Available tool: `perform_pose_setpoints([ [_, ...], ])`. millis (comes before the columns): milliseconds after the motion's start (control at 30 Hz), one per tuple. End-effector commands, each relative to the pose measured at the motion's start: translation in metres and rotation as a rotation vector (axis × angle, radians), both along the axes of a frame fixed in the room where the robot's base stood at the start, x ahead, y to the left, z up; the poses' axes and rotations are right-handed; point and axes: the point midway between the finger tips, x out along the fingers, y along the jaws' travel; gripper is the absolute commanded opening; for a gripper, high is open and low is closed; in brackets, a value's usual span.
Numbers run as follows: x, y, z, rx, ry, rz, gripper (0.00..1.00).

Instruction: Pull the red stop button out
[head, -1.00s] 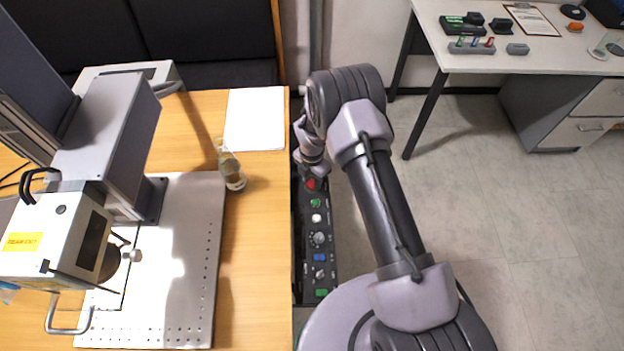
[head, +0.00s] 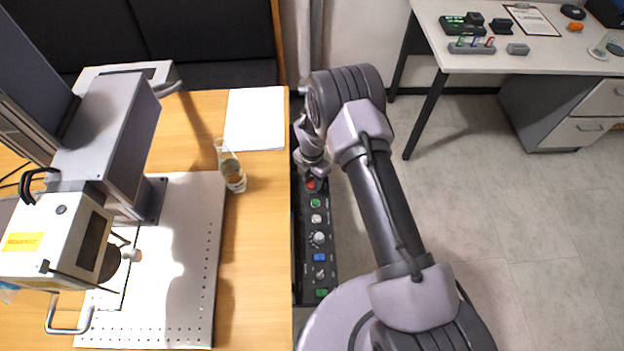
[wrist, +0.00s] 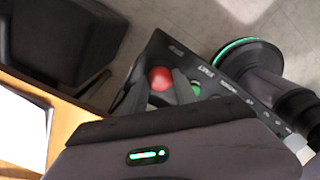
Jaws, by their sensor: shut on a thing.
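The red stop button (head: 311,185) sits at the far end of a black control panel (head: 311,270) beside the table. In the wrist view the red button (wrist: 160,78) shows as a round cap between the two dark fingers of my gripper (wrist: 158,92). The fingers are closed on the sides of the cap. In the head view my gripper (head: 313,172) is at the button and partly covers it. Whether the button stands in or out is too small to tell.
Green (head: 315,203), white and blue buttons and knobs line the panel near my gripper. Open floor lies to the right.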

Motion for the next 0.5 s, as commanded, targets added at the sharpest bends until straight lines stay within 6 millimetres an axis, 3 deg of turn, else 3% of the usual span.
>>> perform_pose_setpoints([
  [367,0.000,0.000,0.000,-0.001,0.001,0.000,0.00],
  [500,0.000,0.000,0.011,0.001,0.001,-0.001,0.00],
])
